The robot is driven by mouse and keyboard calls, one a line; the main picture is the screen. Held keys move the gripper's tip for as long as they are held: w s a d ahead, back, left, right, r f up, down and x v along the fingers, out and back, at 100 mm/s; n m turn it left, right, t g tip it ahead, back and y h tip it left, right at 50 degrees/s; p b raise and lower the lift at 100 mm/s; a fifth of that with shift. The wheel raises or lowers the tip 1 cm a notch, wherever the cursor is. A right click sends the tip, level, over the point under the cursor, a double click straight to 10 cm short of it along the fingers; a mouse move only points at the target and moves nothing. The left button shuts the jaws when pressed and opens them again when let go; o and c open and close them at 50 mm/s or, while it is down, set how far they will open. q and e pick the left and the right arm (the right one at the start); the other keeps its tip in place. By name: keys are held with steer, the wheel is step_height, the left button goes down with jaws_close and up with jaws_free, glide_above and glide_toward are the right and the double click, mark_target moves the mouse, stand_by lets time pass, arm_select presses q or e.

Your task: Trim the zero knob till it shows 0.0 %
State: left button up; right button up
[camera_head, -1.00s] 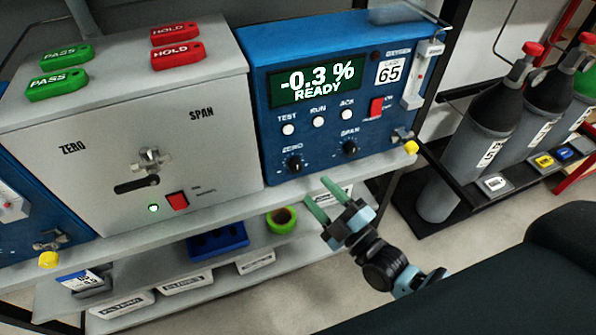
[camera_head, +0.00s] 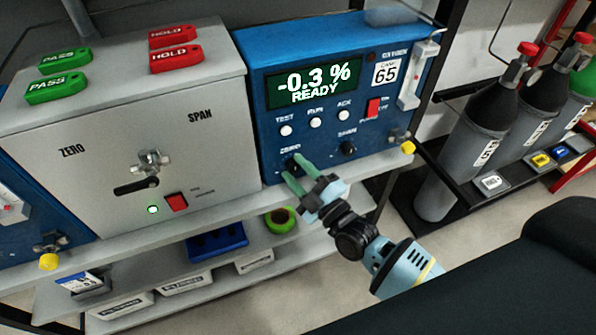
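The blue analyser (camera_head: 262,60) on the shelf has a dark display (camera_head: 313,84) that reads -0.3 % and READY. Its black zero knob (camera_head: 292,165) is at the lower left of the panel, under the ZERO label and partly hidden by my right gripper. The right gripper (camera_head: 292,167) has its two green fingers apart, with the tips at the zero knob, one above and one below it. I cannot tell whether they touch it. My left gripper is out of view.
The span knob (camera_head: 347,148) sits just right of the zero knob. A grey valve box (camera_head: 75,120) stands on the left, with green PASS and red HOLD tags on top. The shelf edge (camera_head: 330,184) runs below the panel. Gas cylinders (camera_head: 470,140) stand at the right.

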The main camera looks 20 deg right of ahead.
steer(key=c, duration=0.7)
steer(key=shift+f+m, duration=0.1)
steer(key=shift+m, duration=0.3)
steer(key=m+t+h+b, duration=0.1)
steer(key=m, duration=0.2)
steer(key=m+t+h, duration=0.1)
steer(key=m, duration=0.1)
steer(key=m+h+b, duration=0.1)
steer(key=m, duration=0.2)
steer(key=shift+a+t, duration=0.1)
steer(key=shift+t, duration=0.3)
steer(key=shift+m+h, duration=0.5)
steer(key=shift+m, duration=0.2)
steer(key=o, duration=1)
